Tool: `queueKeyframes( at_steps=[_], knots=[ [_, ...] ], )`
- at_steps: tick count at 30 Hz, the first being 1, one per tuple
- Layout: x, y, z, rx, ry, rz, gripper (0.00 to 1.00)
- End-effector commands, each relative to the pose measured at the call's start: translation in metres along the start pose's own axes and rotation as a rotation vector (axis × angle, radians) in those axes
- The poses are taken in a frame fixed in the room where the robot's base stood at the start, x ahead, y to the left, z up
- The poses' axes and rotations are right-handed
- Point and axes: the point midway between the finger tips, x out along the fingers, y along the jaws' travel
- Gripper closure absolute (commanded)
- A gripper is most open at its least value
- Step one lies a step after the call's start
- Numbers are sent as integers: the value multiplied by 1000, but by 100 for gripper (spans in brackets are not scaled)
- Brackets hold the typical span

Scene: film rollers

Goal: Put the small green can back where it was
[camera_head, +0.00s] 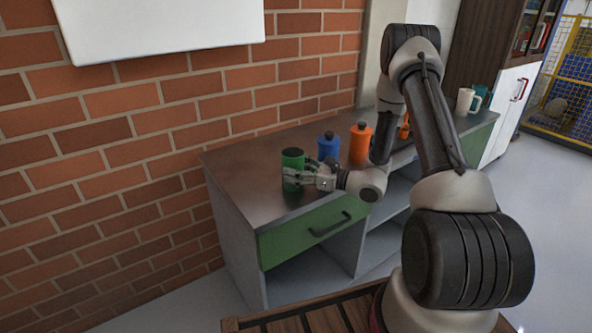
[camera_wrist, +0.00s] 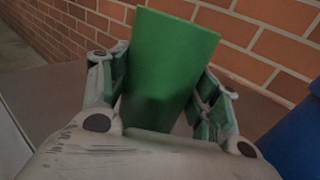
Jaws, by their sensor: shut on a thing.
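The small green can (camera_head: 292,159) is upright at the left part of the counter in the head view. My gripper (camera_head: 293,178) is shut around its lower part. In the wrist view the green can (camera_wrist: 168,65) stands between the two fingers of my gripper (camera_wrist: 160,95), looking slightly tilted there.
The grey counter (camera_head: 238,174) has a green drawer below. A blue bottle (camera_head: 328,147) and an orange bottle (camera_head: 360,144) stand right of the can. Mugs (camera_head: 466,101) stand at the far right end. A brick wall (camera_head: 130,140) runs behind. The counter's left end is clear.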

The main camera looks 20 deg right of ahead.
Motion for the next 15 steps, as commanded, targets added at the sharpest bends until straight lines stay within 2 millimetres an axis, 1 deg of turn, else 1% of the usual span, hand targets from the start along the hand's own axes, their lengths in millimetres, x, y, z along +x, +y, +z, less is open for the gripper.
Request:
queueKeyframes(
  at_steps=[5,6,8,9,15],
  knots=[
    [0,0,-2,1,0,0,77],
    [0,0,-3,1,1,0,35],
    [0,0,-2,1,0,0,24],
    [0,0,-2,1,0,0,17],
    [0,0,-2,1,0,0,17]
  ],
)
